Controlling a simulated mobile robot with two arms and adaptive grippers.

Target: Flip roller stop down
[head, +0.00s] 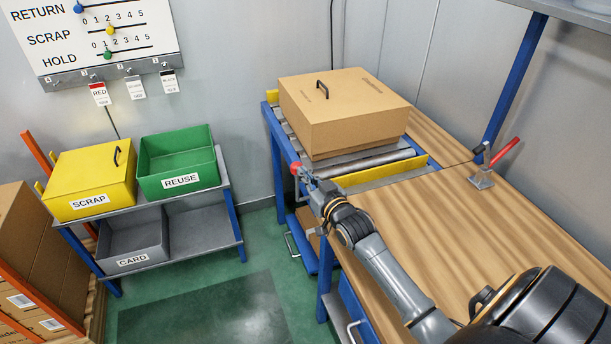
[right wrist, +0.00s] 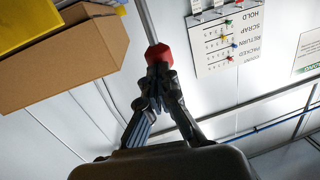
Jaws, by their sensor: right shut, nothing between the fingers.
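The yellow roller stop (head: 385,173) is a long plate across the roller conveyor's end, between the rollers and the wooden table. It appears to stand up from the surface. A red knob (head: 296,168) on a grey rod is at the conveyor's front side; the knob also shows in the right wrist view (right wrist: 158,54). My right gripper (head: 304,177) is at the knob, its fingers shut with nothing between them. In the wrist view, the fingertips (right wrist: 158,72) overlap the knob's edge; I cannot tell whether they touch. My left gripper is out of view.
A closed cardboard box (head: 340,115) sits on the rollers (head: 375,165) behind the stop. A red-handled clamp (head: 490,170) stands on the wooden table (head: 440,215). A rack with yellow (head: 90,180), green (head: 178,160) and grey (head: 132,240) bins stands left, with open floor before it.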

